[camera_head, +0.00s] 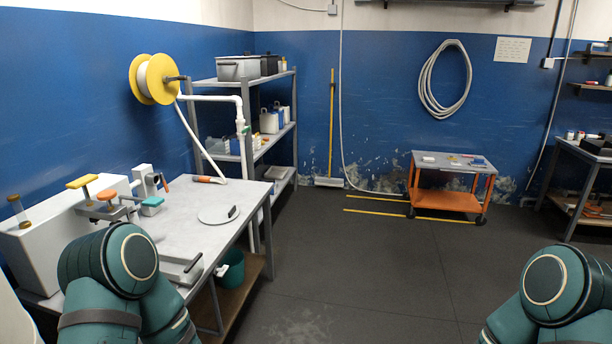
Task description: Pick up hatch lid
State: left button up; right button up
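A round, light grey lid with a dark handle, which looks like the hatch lid (212,216), lies flat on the grey workbench (185,232) at the left. Its handle is on its right side, near the bench's right edge. Nothing is touching the lid from above. Only teal links of my two arms show, at the lower left and lower right. Neither of my grippers is in view.
A white tank (45,250) with orange and teal-handled fittings stands on the bench's left. An orange-handled tool (208,179) lies behind the lid. A green bucket (231,270) is under the bench. An orange cart (447,202) stands across the mostly clear floor.

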aim_at(217, 214)
jog(key=i, duration=1.55)
jog(key=i+u, duration=0.2)
jog(key=i, duration=0.2)
jog(key=i+l+u, duration=0.25)
jog(key=i, duration=0.2)
jog(key=i+l+u, duration=0.2)
jog(key=i, duration=0.2)
